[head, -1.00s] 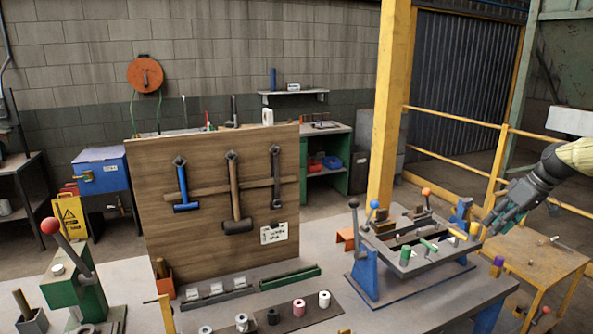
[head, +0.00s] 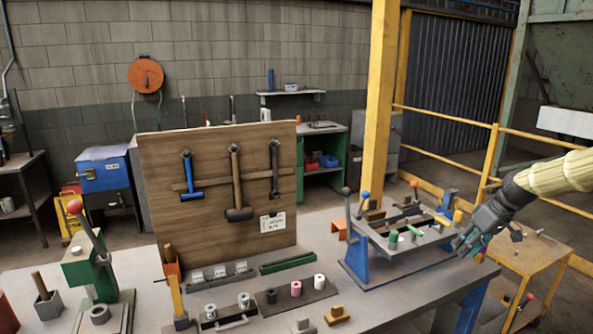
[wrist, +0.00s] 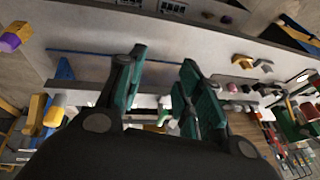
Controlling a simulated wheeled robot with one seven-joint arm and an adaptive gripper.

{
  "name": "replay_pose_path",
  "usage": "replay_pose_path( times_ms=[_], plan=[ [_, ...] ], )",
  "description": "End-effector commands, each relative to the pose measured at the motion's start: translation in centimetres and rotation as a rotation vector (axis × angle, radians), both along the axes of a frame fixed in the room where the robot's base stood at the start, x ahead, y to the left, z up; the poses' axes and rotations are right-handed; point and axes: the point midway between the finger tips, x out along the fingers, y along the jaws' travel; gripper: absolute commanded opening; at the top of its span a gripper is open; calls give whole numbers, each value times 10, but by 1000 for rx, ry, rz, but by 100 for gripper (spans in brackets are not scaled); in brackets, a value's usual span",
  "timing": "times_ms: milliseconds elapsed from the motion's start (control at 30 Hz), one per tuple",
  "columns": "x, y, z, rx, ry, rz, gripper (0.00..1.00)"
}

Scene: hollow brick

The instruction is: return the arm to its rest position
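My gripper (head: 466,243) is at the right of the head view, at the end of my arm. It is just right of the blue-legged fixture (head: 398,262) and above the right end of the grey bench. In the wrist view, the two teal-padded fingers of my gripper (wrist: 162,60) stand apart, with nothing seen held between them. The bench surface shows beyond the fingertips. I cannot tell the exact gap between the gripper and the fixture.
Levers with ball knobs (head: 364,196) rise from the fixture. A tool board (head: 218,205) with hammers stands at the bench's middle. A yellow cart (head: 540,262) and yellow railing (head: 480,135) are at right. Spools (head: 296,289) stand at the bench front.

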Motion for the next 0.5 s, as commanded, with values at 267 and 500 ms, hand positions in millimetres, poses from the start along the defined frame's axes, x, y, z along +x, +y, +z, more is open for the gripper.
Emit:
replay_pose_path(
  times_ms=[267, 500],
  plan=[
    [-20, 62, -96, -27, 55, -48, 36],
    [-72, 128, -206, -57, 115, -116, 36]
  ],
)
